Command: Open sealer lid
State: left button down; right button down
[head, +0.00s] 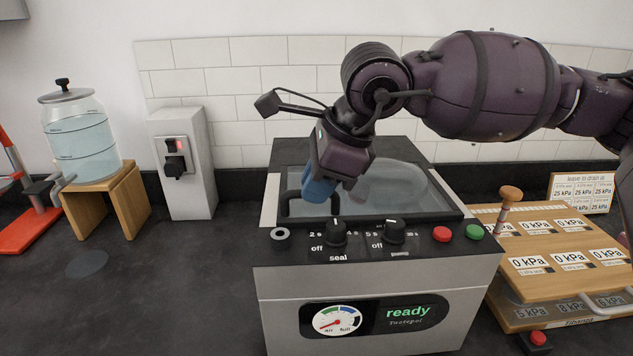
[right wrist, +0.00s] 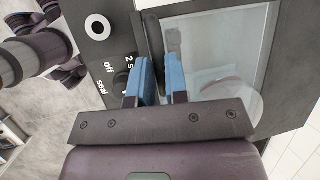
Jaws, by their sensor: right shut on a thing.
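The vacuum sealer (head: 278,310) stands on the dark counter, its front display reading "ready". Its clear lid (head: 400,190) in a dark frame lies down over the chamber. A black handle (head: 283,207) shows at the lid's front left. My right gripper (head: 318,192) reaches down over the lid's front left, its blue fingers shut on the handle. In the right wrist view the blue fingers (right wrist: 161,72) sit either side of the black handle bar, with the lid glass (right wrist: 225,50) to the right. The fingertips partly hide the handle. My left gripper is out of view.
Two knobs, a red button (head: 442,234) and a green button (head: 475,232) line the sealer's front top. A wooden rack with kPa labels (head: 560,245) stands close on the right. A water dispenser (head: 85,140) and a switch box (head: 182,165) stand left.

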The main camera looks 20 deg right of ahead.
jog(key=w+d+b, duration=0.1)
jog(key=w, duration=0.5)
jog(key=w+d+b, duration=0.1)
jog(key=w, duration=0.2)
jog(key=shift+w+d+f+b, duration=0.15)
jog(key=shift+w+d+b, duration=0.15)
jog(key=shift+w+d, duration=0.05)
jog(key=w, duration=0.2)
jog(key=w+d, duration=0.1)
jog(key=w, duration=0.1)
jog(key=w+d+b, duration=0.1)
jog(key=w, duration=0.1)
jog(key=shift+r, duration=0.2)
jog(key=c, duration=1.1)
grip_release()
jog(key=v, duration=1)
jog(key=shift+s+r, duration=0.15)
jog(key=shift+r, duration=0.2)
jog(key=shift+f, duration=0.1)
